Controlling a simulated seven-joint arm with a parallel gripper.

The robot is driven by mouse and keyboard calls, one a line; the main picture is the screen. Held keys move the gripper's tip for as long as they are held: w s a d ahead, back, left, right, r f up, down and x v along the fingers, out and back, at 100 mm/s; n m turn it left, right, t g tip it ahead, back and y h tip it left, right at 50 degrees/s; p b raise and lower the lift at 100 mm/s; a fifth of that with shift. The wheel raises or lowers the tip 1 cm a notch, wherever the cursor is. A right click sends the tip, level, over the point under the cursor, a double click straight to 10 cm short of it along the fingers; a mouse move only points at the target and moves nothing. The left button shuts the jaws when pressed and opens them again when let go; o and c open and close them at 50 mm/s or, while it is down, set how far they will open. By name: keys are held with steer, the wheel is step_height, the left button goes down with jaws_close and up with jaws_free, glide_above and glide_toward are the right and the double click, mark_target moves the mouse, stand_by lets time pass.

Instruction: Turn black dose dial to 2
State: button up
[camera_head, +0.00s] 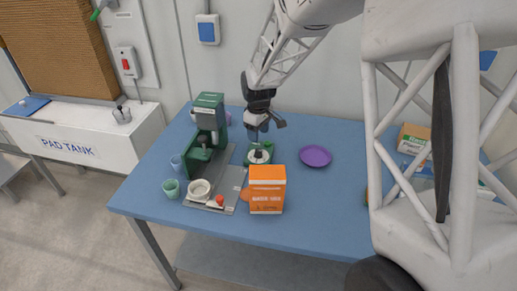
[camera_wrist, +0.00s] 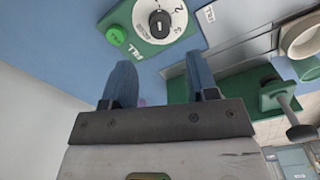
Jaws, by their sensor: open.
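The black dose dial (camera_wrist: 159,23) sits on a round white plate with printed numbers, on a green base (camera_wrist: 185,32), at the top of the wrist view. A 2 shows to the right of the knob; the knob has a pale mark, but I cannot tell which number it points at. A green FILL button (camera_wrist: 116,36) is left of the dial. In the head view the white dial plate (camera_head: 259,156) shows below my gripper (camera_head: 258,128). In the wrist view my gripper (camera_wrist: 160,80) is open and empty, its fingers apart from the dial.
A green dispenser (camera_head: 207,130) stands left of the dial, with a white bowl (camera_head: 199,189) and a green cup (camera_head: 171,188) nearby. An orange box (camera_head: 267,188) stands close in front. A purple plate (camera_head: 315,156) lies to the right on the blue table (camera_head: 320,215).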

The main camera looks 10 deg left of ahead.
mark_target(258, 150)
steer(key=shift+f, duration=0.1)
stand_by(0.3)
steer(key=shift+f, duration=3.8)
steer(key=c, duration=0.9)
steer(key=shift+m, duration=0.5)
steer(key=m, duration=1.1)
